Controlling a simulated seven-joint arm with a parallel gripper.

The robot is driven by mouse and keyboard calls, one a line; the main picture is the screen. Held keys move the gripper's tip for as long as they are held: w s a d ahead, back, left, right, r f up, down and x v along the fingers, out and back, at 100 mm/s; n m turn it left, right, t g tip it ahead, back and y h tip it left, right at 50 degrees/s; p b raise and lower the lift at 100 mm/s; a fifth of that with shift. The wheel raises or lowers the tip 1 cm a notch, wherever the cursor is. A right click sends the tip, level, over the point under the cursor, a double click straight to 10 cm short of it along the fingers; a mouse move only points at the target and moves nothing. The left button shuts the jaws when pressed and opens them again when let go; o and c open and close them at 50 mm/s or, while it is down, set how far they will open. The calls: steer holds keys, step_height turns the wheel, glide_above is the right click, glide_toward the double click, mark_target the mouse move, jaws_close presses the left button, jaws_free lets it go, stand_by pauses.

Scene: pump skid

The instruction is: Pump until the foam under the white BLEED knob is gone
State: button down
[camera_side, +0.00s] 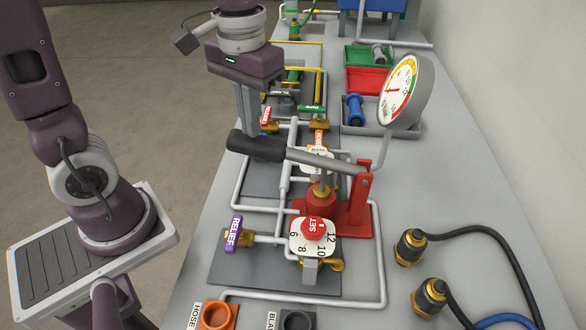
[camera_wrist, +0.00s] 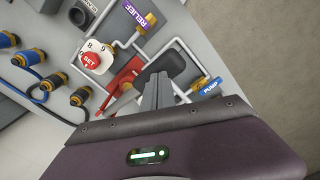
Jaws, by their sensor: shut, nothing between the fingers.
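The pump lever has a black grip (camera_side: 256,146) and a grey bar (camera_side: 325,159) running to a red pump stand (camera_side: 360,205). In the side view the lever lies nearly level, tilting slightly down to the right. My gripper (camera_side: 248,132) is shut and empty, pointing down just over the grip; I cannot tell if it touches. In the wrist view its fingers (camera_wrist: 156,95) overlap the grip (camera_wrist: 168,62). A white plate or knob (camera_side: 316,169) sits partly behind the bar, perhaps the BLEED knob; its lettering is too small to read, and no foam can be made out.
A round gauge (camera_side: 399,90) stands at the right. A red SET knob (camera_side: 313,228) on a numbered white plate and a purple RELIEF handle (camera_side: 234,234) are in front. Hose ends (camera_side: 410,247) lie at the right; trays (camera_side: 370,57) stand behind. A blue PUMP handle (camera_wrist: 208,87) is near my fingers.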

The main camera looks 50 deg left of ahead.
steer(key=shift+f, duration=3.95)
step_height(320, 180, up, 9)
steer(key=shift+f, duration=0.1)
steer(key=shift+f, duration=4.45)
step_height(320, 180, up, 9)
steer(key=shift+f, duration=0.1)
